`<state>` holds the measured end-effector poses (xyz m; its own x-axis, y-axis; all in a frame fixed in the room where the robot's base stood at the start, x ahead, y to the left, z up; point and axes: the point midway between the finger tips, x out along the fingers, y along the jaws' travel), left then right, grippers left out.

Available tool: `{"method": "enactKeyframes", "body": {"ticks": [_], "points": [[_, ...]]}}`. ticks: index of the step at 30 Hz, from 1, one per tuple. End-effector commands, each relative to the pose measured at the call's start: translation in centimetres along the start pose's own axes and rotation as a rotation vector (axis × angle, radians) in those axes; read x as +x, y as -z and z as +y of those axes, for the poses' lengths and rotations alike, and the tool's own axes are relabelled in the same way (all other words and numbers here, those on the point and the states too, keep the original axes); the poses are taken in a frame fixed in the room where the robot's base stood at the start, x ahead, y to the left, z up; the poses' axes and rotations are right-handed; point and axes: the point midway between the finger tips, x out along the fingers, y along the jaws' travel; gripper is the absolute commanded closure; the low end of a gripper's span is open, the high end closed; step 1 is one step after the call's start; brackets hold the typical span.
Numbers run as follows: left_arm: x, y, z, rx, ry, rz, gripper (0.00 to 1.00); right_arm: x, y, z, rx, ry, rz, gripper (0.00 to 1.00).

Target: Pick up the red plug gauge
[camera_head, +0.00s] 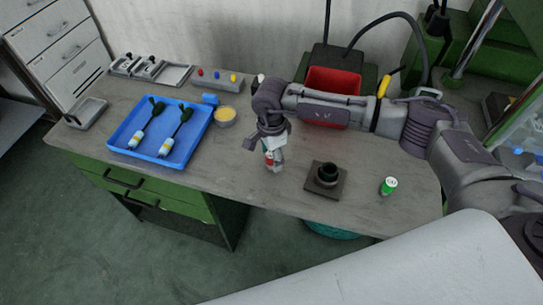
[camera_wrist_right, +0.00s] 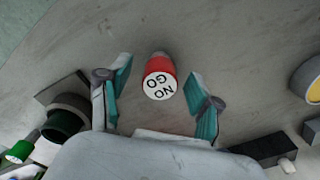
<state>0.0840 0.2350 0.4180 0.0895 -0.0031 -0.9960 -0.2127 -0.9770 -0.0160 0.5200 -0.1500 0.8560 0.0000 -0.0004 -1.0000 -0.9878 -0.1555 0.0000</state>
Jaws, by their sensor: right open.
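The red plug gauge (camera_wrist_right: 159,77) shows in the right wrist view, its white end face marked "NO GO" turned toward the camera. It appears to stand on the grey table, with a grey pin end past its red body. My right gripper (camera_wrist_right: 162,92) is open, with one teal-padded finger on each side of the gauge and a visible gap to each. In the head view my right gripper (camera_head: 273,158) points down over the table, and a small red part of the gauge (camera_head: 268,156) shows between the fingers; the rest is hidden. My left gripper is out of view.
A dark square fixture with a black ring (camera_head: 327,177) and a green gauge (camera_head: 389,187) stand right of the gripper. A bowl with yellow contents (camera_head: 225,116) and a blue tray (camera_head: 120,141) are left. A red bin (camera_head: 345,82) stands behind my arm.

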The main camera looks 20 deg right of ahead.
Motion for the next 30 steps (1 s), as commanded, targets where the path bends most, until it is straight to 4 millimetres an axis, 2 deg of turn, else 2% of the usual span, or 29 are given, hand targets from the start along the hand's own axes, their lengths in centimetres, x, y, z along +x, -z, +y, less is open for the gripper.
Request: {"method": "enactKeyframes", "body": {"ticks": [3, 10, 21, 22, 30], "points": [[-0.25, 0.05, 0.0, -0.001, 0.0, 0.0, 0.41, 0.89, -0.04, 0.06, 0.0, -0.002, -0.001, 0.36], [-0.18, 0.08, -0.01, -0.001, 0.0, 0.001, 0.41, 1.04, -0.05, 0.02, 0.0, 0.0, -0.001, 0.36], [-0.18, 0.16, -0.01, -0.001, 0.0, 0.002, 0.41, 1.0, -0.03, 0.02, 0.0, 0.0, -0.001, 0.98], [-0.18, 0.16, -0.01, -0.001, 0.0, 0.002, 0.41, 1.0, -0.03, 0.01, 0.0, 0.0, -0.001, 1.0], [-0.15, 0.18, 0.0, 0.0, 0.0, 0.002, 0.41, 0.9, -0.03, -0.02, 0.0, 0.001, -0.001, 1.0]]}}
